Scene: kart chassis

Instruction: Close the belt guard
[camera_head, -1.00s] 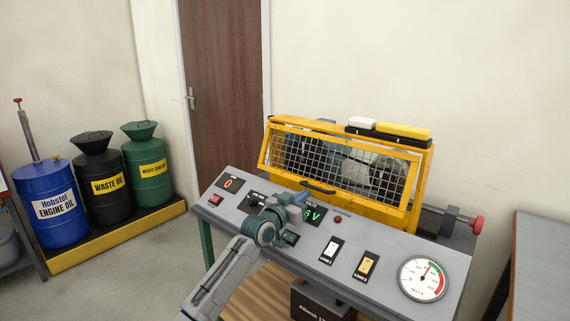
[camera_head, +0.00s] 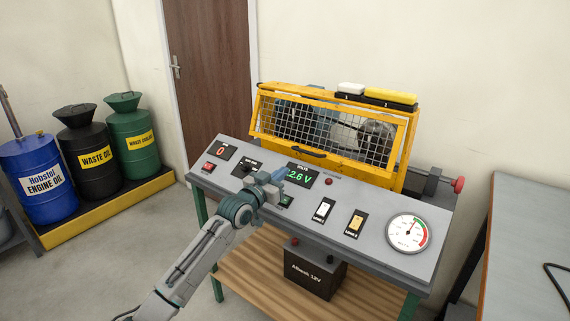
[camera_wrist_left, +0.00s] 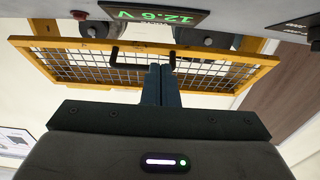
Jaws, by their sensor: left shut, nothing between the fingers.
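The belt guard (camera_head: 325,135) is a yellow-framed wire-mesh panel above the back of the grey console. Its mesh face leans, with the lower edge toward me. I cannot tell how far it stands from its frame. A black handle (camera_head: 308,152) sits on its lower bar. In the left wrist view, the guard (camera_wrist_left: 215,72) appears inverted beyond the fingers, with its dark handle (camera_wrist_left: 140,66) partly behind them. My left gripper (camera_head: 279,175) is shut and empty over the console, in front of the handle and apart from it. It also shows in the wrist view (camera_wrist_left: 160,72).
The console (camera_head: 285,225) carries a lit voltage display (camera_head: 300,175), switches and a round gauge (camera_head: 407,233). Yellow and white boxes (camera_head: 390,96) lie on top of the guard housing. A red-ended shaft (camera_head: 457,184) projects at right. A grey table (camera_head: 530,235) stands at far right.

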